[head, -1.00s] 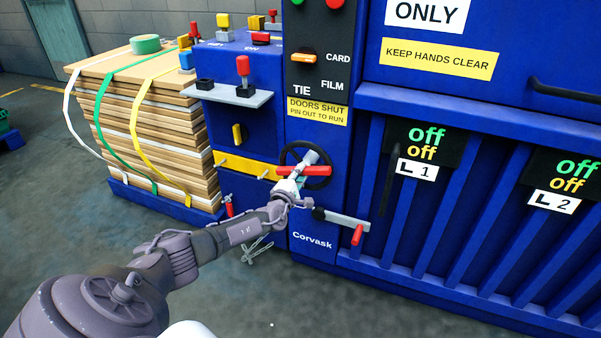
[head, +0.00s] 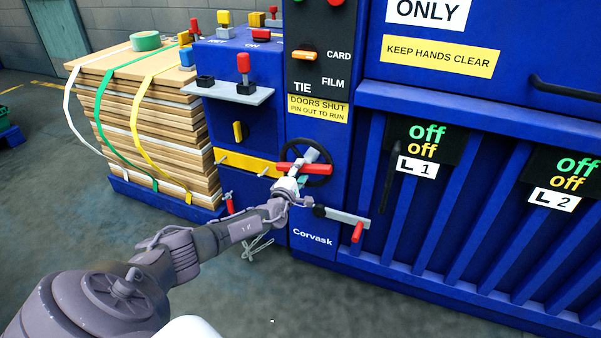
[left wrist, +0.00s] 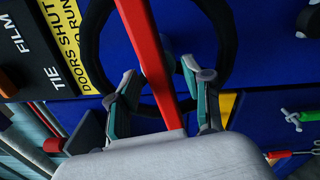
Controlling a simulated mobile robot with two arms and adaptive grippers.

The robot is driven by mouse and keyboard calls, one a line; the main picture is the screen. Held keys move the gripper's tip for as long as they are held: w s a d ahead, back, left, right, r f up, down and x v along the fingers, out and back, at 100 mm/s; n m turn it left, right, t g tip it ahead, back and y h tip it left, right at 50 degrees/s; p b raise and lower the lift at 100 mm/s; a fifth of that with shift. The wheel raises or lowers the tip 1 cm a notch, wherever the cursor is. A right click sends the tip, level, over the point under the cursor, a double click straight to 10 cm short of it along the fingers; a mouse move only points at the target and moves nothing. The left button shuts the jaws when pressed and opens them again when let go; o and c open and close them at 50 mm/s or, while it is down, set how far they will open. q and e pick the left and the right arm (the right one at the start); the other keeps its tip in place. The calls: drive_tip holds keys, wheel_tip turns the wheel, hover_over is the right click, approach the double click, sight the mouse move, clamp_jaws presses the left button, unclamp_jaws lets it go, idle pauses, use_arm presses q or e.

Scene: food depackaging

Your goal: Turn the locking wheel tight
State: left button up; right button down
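The locking wheel (head: 327,180) is a black ring with a red bar across it, on the blue machine's front. In the head view the red bar (head: 320,169) lies nearly level. My left gripper (head: 307,160) is at the wheel, partly covering its lower left. In the left wrist view the red bar (left wrist: 150,50) runs between the two fingers of my left gripper (left wrist: 160,75), with the black ring (left wrist: 92,45) behind. Gaps show beside the bar, so the fingers look open around it; contact is unclear. My right gripper is not in view.
Below right of the wheel a grey lever with a red handle (head: 358,232) juts out. A yellow bar (head: 235,161) is left of the wheel. A grey shelf (head: 255,97) sticks out above. A strapped cardboard stack (head: 150,125) stands left.

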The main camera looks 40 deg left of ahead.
use_arm(q)
drive_tip(key=v, duration=1.2)
drive_tip(key=shift+r, duration=0.1)
